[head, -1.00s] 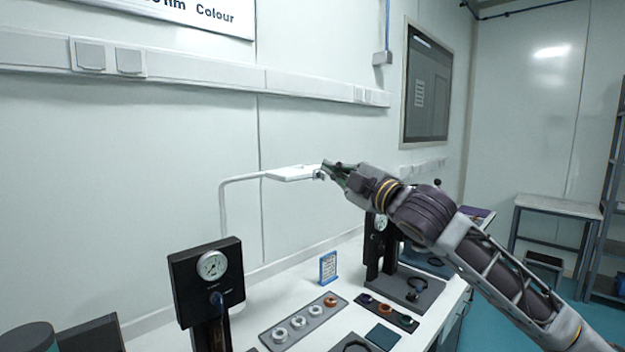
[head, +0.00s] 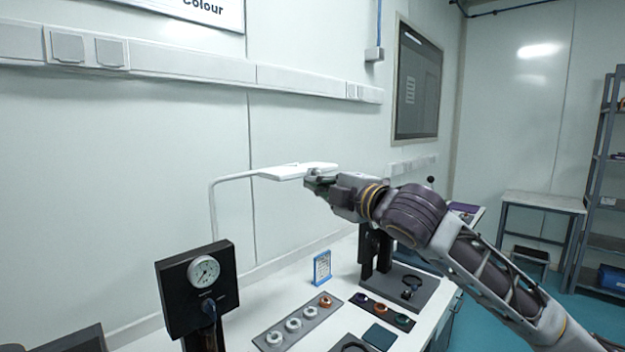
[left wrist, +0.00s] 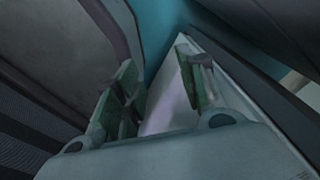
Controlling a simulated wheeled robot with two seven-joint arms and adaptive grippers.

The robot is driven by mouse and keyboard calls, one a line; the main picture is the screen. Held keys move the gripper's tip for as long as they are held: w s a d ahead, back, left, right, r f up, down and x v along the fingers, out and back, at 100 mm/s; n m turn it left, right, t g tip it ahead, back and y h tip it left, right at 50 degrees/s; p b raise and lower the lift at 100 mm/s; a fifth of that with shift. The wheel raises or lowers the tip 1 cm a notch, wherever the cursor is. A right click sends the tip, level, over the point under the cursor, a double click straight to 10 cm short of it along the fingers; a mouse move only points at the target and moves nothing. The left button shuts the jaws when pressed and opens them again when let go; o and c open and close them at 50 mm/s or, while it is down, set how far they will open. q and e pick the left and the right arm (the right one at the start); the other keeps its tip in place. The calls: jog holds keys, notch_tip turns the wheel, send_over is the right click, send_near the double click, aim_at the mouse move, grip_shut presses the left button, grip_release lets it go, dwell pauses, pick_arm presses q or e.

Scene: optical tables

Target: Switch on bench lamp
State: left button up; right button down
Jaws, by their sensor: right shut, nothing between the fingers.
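The bench lamp is a white bent pole with a flat white head (head: 298,171) held out over the bench, in the middle of the head view. I cannot tell whether it is lit, and no switch is clearly visible. My right gripper (head: 309,184) is shut and empty. Its fingertips are at the near lower edge of the lamp head, overlapping it in the picture; I cannot tell whether they touch. My left gripper (left wrist: 160,77) shows only in the left wrist view, with its fingers apart and no object clearly held between them.
The white bench (head: 262,292) carries a black stand with a round gauge (head: 204,271), a tray of rings (head: 298,322), a blue-framed card (head: 322,267) and a second black stand (head: 376,248). A wall trunking (head: 190,62) runs behind. A side table (head: 543,202) and shelves stand at right.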

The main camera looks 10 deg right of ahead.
jog(key=n, duration=0.1)
send_near(290, 176)
jog(key=x, duration=0.4)
jog(key=shift+w+a, duration=0.25)
jog(key=shift+w, duration=0.25)
jog(key=shift+w+a, duration=0.1)
jog(key=shift+w, duration=0.2)
jog(key=shift+w+a, duration=0.2)
jog(key=shift+w, duration=0.25)
jog(key=shift+d, duration=0.7)
jog(key=shift+d+b, duration=0.5)
jog(key=shift+d, duration=0.5)
pick_arm(q)
jog(key=shift+s+a+f, duration=0.6)
jog(key=shift+a+f, duration=0.05)
jog(key=shift+a, duration=0.05)
pick_arm(e)
jog(key=shift+w+d, duration=0.1)
jog(key=shift+d, duration=0.25)
